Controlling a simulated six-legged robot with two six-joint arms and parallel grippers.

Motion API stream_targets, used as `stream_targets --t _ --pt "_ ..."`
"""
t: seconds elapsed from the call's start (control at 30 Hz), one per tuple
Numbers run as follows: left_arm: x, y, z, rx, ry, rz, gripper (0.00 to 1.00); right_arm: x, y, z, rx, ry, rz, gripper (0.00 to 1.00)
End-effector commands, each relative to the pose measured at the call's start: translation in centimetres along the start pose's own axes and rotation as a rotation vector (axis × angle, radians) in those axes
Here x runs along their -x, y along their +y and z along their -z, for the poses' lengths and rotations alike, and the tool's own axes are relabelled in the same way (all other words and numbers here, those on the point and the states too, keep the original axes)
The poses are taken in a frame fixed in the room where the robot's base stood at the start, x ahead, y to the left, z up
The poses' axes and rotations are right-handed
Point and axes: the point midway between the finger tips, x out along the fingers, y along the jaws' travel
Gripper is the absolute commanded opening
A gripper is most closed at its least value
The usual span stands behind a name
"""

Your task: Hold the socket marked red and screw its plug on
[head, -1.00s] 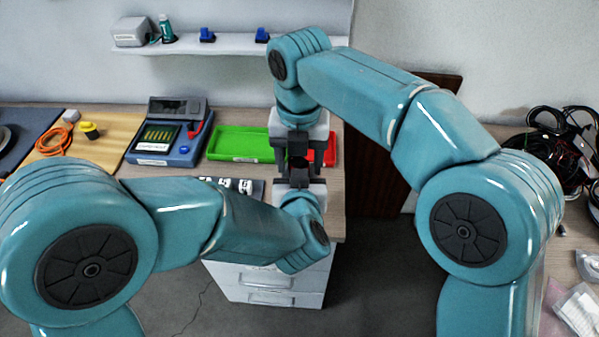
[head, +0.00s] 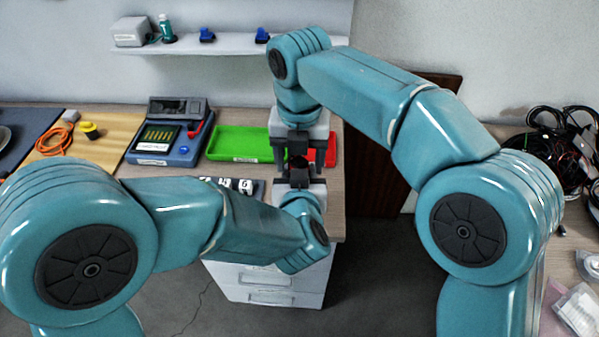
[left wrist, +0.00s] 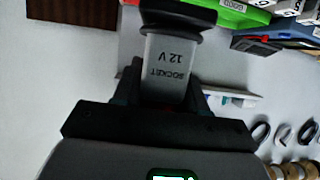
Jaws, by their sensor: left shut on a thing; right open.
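My left gripper (head: 299,182) is shut on the socket, a grey block that reads "SOCKET 12 V" (left wrist: 167,72) in the left wrist view. A wide black round part (left wrist: 178,20) sits at the socket's far end; I cannot tell whether it is the plug or the socket's own collar. In the head view a dark piece (head: 298,163) shows between my two grippers. My right gripper (head: 297,152) is open, facing the left one from just beyond, with its fingers near that dark piece. No red mark shows on the visible face of the socket.
A green tray (head: 238,143) and a red tray (head: 329,151) lie on the bench behind the grippers. A blue tester (head: 170,140) stands left of them. A wall shelf (head: 230,48) holds two blue parts. Black cables (head: 560,140) lie at the right.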

Motion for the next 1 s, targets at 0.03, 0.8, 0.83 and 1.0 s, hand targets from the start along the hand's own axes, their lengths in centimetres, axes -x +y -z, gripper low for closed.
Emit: stream_targets --t 0.03,0.8,0.83,1.0 --pt "0.0 0.0 0.1 0.0 0.001 0.0 0.0 0.6 0.1 -0.1 0.0 -0.003 -0.002 0.64" --pt "0.0 0.0 0.0 0.0 0.001 0.0 0.0 4.2 0.0 0.0 0.001 -0.001 -0.001 0.94" --pt "0.0 0.0 0.0 0.0 0.001 0.0 0.0 4.2 0.0 0.0 0.001 -0.001 -0.001 0.94" --pt "0.0 0.0 0.0 0.0 0.001 0.0 0.0 4.3 0.0 0.0 0.0 -0.001 -0.001 0.94"
